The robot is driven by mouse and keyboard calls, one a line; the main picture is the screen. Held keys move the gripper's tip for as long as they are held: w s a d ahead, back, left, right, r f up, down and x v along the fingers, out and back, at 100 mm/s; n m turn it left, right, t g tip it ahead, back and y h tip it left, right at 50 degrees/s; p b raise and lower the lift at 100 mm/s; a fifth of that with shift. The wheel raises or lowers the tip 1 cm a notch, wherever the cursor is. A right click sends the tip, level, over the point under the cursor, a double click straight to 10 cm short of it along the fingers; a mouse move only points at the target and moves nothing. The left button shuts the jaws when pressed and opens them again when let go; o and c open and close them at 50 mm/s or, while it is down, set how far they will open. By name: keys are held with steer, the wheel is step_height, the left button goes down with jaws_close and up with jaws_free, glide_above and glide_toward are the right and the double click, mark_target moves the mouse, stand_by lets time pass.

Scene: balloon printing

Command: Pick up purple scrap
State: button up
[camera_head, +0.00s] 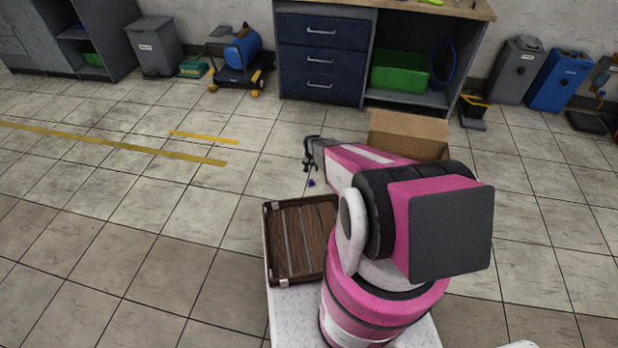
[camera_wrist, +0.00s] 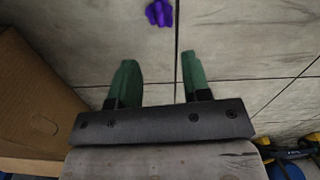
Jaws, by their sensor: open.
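The purple scrap (camera_wrist: 159,13) is a small crumpled piece on the tiled floor, at the top middle of the wrist view. It also shows as a small purple spot in the head view (camera_head: 311,183), just below my gripper (camera_head: 309,153). In the wrist view, my gripper (camera_wrist: 157,78) has its two green fingers spread apart with nothing between them. The scrap lies beyond the fingertips, roughly in line with the gap between them. I cannot tell exactly how high the fingers are above the floor.
A cardboard box (camera_head: 408,128) stands beside my arm, and its side also shows at the left of the wrist view (camera_wrist: 35,95). A brown wooden crate (camera_head: 304,240) sits on my base. A dark blue drawer cabinet (camera_head: 320,58) stands behind. The floor to the left is mostly clear.

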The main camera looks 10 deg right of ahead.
steer(key=shift+w+f, duration=0.25)
steer(key=shift+f, duration=0.45)
glide_above(312, 182)
steer(key=w, duration=0.2)
steer(key=f, duration=0.4)
steer(key=shift+s+f, duration=0.2)
steer(key=shift+f, duration=0.05)
steer(key=shift+s+a+f, duration=0.1)
steer(key=shift+s+f, duration=0.05)
steer(key=shift+f, duration=1.25)
steer(key=shift+s+f, duration=0.15)
steer(key=shift+f, duration=1.2)
jaws_close()
